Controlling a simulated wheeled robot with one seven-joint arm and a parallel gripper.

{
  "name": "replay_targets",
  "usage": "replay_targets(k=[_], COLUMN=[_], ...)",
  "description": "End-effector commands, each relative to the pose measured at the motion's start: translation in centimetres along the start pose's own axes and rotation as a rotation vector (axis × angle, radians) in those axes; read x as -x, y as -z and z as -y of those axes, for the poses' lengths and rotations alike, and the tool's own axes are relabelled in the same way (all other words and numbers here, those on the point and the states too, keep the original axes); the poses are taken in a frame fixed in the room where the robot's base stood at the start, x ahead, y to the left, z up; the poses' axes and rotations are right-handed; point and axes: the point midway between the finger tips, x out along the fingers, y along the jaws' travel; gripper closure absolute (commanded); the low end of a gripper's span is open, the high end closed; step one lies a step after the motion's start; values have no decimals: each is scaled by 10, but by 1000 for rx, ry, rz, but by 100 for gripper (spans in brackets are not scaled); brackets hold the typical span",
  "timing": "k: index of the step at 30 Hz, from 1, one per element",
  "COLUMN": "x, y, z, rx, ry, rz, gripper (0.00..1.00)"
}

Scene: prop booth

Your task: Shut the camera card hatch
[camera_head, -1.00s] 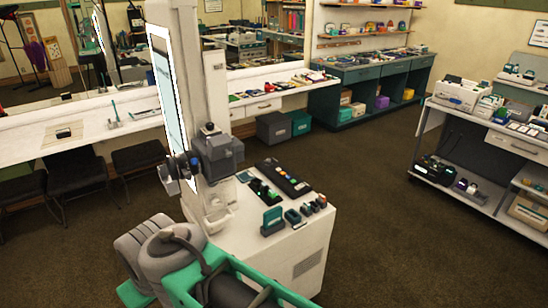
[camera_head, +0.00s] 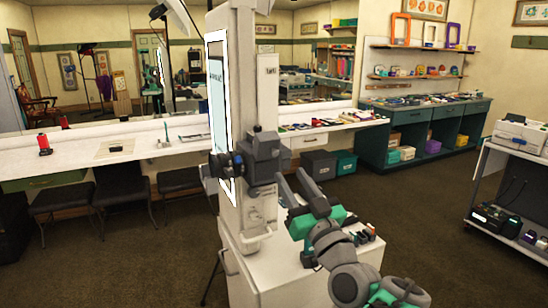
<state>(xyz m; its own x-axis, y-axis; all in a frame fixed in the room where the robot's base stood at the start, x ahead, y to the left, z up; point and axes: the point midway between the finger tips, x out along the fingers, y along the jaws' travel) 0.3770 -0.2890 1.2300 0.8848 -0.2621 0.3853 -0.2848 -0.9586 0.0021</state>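The grey camera (camera_head: 266,158) is mounted on the front of a tall white booth column (camera_head: 254,92). Its lens side faces left. I cannot make out the card hatch or tell how far open it stands. My gripper (camera_head: 290,181) is at the lower right of the camera, its two dark fingers spread apart and pointing up and left. Nothing shows between the fingers. It looks close to the camera, but I cannot tell the gap in depth. My arm hides part of the white counter top below.
The white booth base (camera_head: 258,272) stands below the column, with small items (camera_head: 364,234) on top, partly hidden by my arm. A lit screen panel (camera_head: 217,100) is left of the column. Black chairs (camera_head: 122,190) stand at left. A white cart (camera_head: 490,205) stands right, with open floor before it.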

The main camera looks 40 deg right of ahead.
Motion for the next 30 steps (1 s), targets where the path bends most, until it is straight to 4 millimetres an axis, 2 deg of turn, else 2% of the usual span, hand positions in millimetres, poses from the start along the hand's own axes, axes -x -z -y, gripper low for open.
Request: replay_targets(k=[9, 12, 21, 30], x=[-58, -70, -74, -74], y=[2, 1, -2, -2], z=[2, 2, 1, 1], rx=[-5, -5, -3, -3], ry=[6, 4, 2, 2], rz=[2, 2, 2, 2], gripper=[61, 61, 61, 84])
